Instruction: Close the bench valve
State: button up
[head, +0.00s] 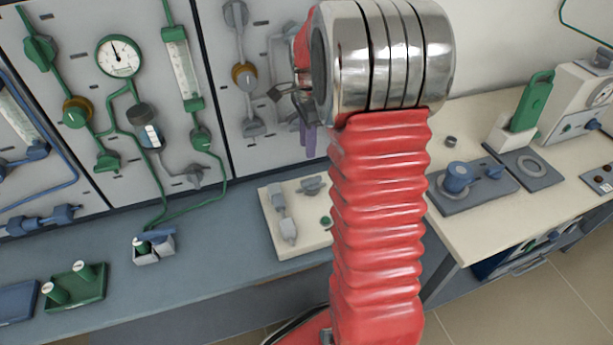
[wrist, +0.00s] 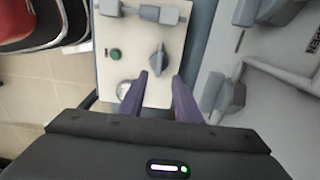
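The bench valve looks to be the grey lever-handled valve (wrist: 158,62) on a cream panel (wrist: 122,85) in the wrist view. Its narrow handle points roughly up and down in that picture. It also shows in the head view (head: 312,186), on the bench panel left of my red arm. My gripper (wrist: 161,78) is open, with its two purple fingers apart and nothing between them. The valve lies just beyond the fingertips, roughly in line with the gap. In the head view the purple fingers (head: 309,140) are partly hidden behind my arm's wrist.
A green button (wrist: 114,55) and grey pipe fittings (wrist: 150,13) sit on the same panel. The upright gas panel (head: 90,85) with gauge and valves stands behind the bench. A grey valve body (wrist: 225,95) is right of the fingers. Equipment crowds the right bench.

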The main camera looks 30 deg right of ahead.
aim_at(307, 180)
notch_tip(307, 180, down, 14)
jog(key=shift+r, duration=0.1)
dwell(0.5)
grip_shut()
dwell(0.4)
